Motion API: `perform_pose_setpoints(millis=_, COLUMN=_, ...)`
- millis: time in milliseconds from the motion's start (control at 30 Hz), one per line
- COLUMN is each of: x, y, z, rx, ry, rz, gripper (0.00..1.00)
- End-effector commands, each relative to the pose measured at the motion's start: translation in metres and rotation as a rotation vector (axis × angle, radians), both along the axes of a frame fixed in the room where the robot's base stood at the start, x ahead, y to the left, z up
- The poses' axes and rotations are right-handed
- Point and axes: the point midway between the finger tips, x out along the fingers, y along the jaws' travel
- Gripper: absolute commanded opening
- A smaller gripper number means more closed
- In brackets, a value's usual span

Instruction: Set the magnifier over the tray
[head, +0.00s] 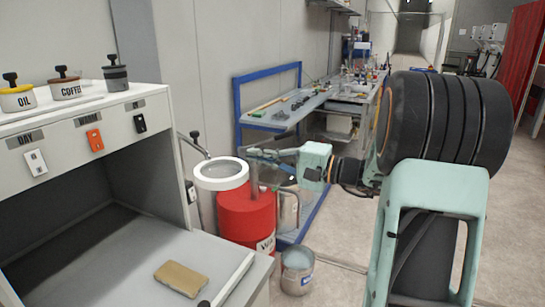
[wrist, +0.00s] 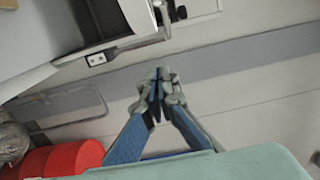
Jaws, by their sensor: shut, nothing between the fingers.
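My gripper (head: 252,154) is shut and empty, stretched out to the left above the red drum (head: 246,218). In the wrist view its fingertips (wrist: 157,82) meet, with nothing between them. A white ring with a grey inside (head: 221,164) lies just left of the fingertips in the head view. A thin grey arm with a black knob (head: 195,135) runs to it from the cabinet side. I cannot tell whether this ring is the magnifier or the rim of a bin. I cannot pick out the tray with certainty.
A white cabinet (head: 110,118) with knobs and switches stands at left; a tan block (head: 182,278) lies on its grey worktop (head: 115,262). A blue-framed bench (head: 268,75) holds small items behind my gripper. A metal bucket (head: 297,270) stands on the floor. The right floor is clear.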

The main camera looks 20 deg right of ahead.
Motion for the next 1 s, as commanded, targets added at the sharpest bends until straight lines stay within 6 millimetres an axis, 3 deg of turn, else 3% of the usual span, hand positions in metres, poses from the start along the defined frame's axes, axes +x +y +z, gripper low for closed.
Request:
perform_pose_setpoints(millis=133, x=0.022, y=0.026, z=0.001, rx=0.001, ry=0.002, rz=0.004, gripper=0.00)
perform_pose_setpoints(millis=500, x=-0.013, y=0.038, z=0.000, rx=-0.001, ry=0.001, rz=0.000, gripper=0.00)
perform_pose_setpoints(millis=1000, x=-0.015, y=0.040, z=0.000, rx=-0.001, ry=0.001, rz=0.000, gripper=0.00)
